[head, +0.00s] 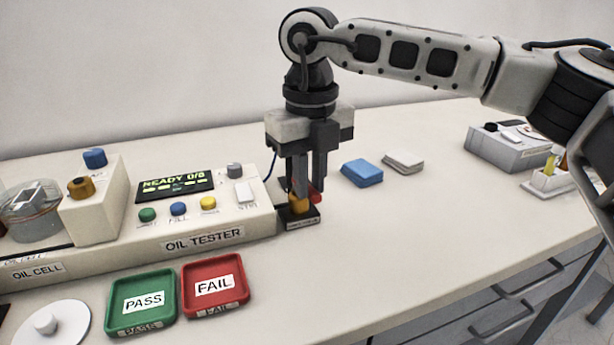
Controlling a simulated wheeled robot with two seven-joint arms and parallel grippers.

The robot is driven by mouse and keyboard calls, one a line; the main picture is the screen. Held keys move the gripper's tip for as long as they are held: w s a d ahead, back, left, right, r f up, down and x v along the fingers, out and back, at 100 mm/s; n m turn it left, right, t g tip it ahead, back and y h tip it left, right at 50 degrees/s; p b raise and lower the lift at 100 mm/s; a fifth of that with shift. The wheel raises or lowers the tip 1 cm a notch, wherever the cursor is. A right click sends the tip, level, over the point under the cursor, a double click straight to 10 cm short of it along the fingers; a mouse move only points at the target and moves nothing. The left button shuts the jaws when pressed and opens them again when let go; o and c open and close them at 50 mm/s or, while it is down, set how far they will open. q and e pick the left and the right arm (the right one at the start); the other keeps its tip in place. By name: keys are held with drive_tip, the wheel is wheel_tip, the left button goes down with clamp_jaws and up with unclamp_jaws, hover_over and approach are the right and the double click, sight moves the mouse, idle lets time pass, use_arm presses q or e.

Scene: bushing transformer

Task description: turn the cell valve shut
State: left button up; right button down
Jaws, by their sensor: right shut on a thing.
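My right gripper (307,190) points straight down beside the right end of the oil tester. It is shut on a small yellow-and-red piece (297,206) at a black labelled block (299,219). The fingers hide part of this piece, and the block's label is too small to read. A brass-coloured knob (81,187) sits on the front of the cream box beside the oil cell, with a blue knob (94,158) on top. The frame does not show for certain which of these is the cell valve. My left gripper is out of view.
The oil tester (240,222) shows "READY" and has several coloured buttons. The glass oil cell (30,212) is at the left. A green PASS tray (113,290) and red FAIL tray (187,293) lie in front. Blue and white pads (362,173) lie right of my gripper. The bench front right is clear.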

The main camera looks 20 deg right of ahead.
drive_tip(key=n, duration=0.2)
drive_tip(key=d+n, duration=0.1)
drive_tip(key=n, duration=0.1)
drive_tip(key=w+d+n+p, duration=0.1)
drive_tip(key=n, duration=0.2)
drive_tip(key=shift+w, duration=0.1)
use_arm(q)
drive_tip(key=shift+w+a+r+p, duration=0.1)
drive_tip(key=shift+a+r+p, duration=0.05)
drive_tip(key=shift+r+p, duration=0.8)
use_arm(e)
drive_tip(key=shift+w+d+n, duration=0.15)
drive_tip(key=shift+w+n, duration=0.25)
drive_tip(key=shift+n, duration=1.05)
drive_tip(key=shift+w+d+n, duration=0.1)
drive_tip(key=shift+w+n, duration=0.35)
drive_tip(key=shift+n, duration=0.95)
drive_tip(key=shift+w+d+n, duration=0.15)
drive_tip(key=shift+w+n, duration=0.25)
drive_tip(key=shift+n, duration=1.05)
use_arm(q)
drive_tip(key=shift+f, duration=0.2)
use_arm(e)
drive_tip(key=c, duration=1.4)
unclamp_jaws()
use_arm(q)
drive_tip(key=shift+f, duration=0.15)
